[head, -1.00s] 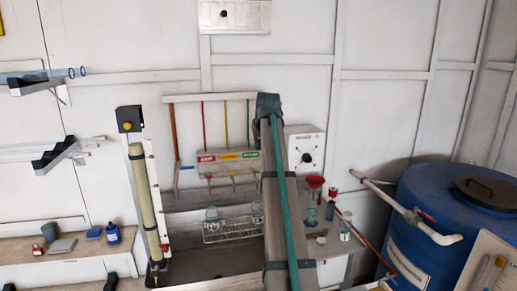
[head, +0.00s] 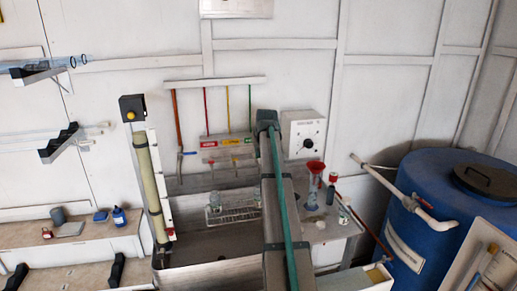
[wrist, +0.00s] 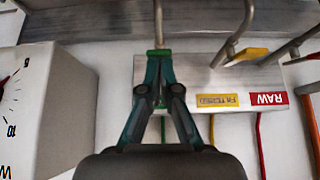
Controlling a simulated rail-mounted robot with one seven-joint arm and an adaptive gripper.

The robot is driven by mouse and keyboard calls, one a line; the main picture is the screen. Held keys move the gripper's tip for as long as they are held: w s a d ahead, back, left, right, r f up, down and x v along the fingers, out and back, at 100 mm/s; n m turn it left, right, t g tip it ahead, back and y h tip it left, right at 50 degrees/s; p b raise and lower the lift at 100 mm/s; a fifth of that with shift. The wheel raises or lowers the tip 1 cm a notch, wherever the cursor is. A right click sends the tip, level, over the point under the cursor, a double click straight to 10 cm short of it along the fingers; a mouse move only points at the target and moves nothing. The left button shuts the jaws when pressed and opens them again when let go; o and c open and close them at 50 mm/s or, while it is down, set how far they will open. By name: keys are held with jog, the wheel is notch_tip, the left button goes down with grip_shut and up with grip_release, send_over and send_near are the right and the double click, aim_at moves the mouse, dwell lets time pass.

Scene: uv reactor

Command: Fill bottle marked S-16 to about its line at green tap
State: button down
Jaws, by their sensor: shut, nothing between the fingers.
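My gripper (wrist: 158,62) is shut and empty in the wrist view. Its fingertips are at a small green part (wrist: 158,53) under a metal spout, which looks like the green tap's handle. I cannot tell whether they touch it. In the head view my arm hides the gripper and the green tap. A clear bottle (head: 214,201) stands in the wire rack (head: 232,218) below the taps. Another small clear bottle (head: 344,214) stands on the bench at the right. No S-16 mark or fill line is legible.
The wrist view shows a yellow label (wrist: 217,101), a red RAW label (wrist: 265,99) and a white dial box (wrist: 55,110) beside the gripper.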

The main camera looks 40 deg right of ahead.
jog(key=f+b, duration=0.1)
jog(key=t+b, duration=0.1)
jog(key=b, duration=0.1)
jog(key=shift+s+a+f+h, duration=0.2)
jog(key=shift+s+f+h, duration=0.1)
jog(key=shift+s+f, duration=0.1)
jog(key=shift+s+f+t+b, duration=0.1)
jog(key=shift+f+t+b, duration=0.1)
jog(key=shift+t+b, duration=0.65)
jog(key=shift+r+h, duration=0.25)
jog(key=shift+h, duration=0.05)
dwell(6.2)
